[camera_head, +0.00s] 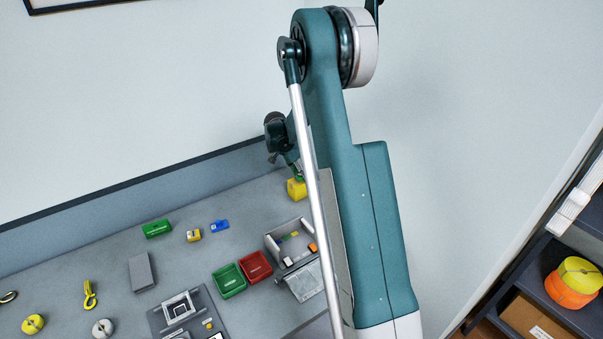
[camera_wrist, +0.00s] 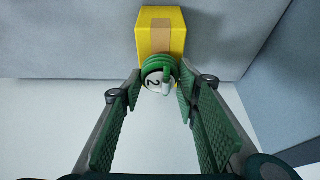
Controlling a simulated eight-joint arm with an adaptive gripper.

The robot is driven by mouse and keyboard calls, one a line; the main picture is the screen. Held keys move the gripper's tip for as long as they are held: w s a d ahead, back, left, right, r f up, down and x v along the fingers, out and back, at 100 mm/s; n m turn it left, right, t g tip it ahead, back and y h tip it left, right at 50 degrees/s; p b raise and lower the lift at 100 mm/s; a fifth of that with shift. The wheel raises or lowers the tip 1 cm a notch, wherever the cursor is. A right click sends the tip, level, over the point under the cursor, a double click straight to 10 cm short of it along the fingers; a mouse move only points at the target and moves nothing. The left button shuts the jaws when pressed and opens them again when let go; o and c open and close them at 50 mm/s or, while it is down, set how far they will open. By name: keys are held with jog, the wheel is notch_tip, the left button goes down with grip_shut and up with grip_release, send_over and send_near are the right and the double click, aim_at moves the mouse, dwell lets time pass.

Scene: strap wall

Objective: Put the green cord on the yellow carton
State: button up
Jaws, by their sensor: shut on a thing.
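The yellow carton (camera_wrist: 150,40), with a tan tape strip, stands at the top middle in the wrist view. In the head view the yellow carton (camera_head: 295,191) is at the bench's back, beside my arm. The green cord (camera_wrist: 178,76), a small coil with a white face marked 2, is between my fingertips in the wrist view. It overlaps the carton's near end; I cannot tell whether they touch. A green bit of the cord (camera_head: 299,178) shows at the carton's top in the head view. My gripper (camera_wrist: 158,84) is shut on the cord.
A grey open box (camera_head: 290,243), a red tray (camera_head: 255,267) and a green tray (camera_head: 229,281) stand in front of the carton. Small blocks and coils lie to the left. The bench's back wall (camera_head: 130,202) rises close behind. A shelf (camera_head: 570,270) is at the far right.

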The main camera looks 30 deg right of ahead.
jog(key=shift+f, duration=0.2)
jog(key=o, duration=0.9)
jog(key=shift+r, duration=0.15)
jog(key=shift+r, duration=0.15)
jog(key=v, duration=1.2)
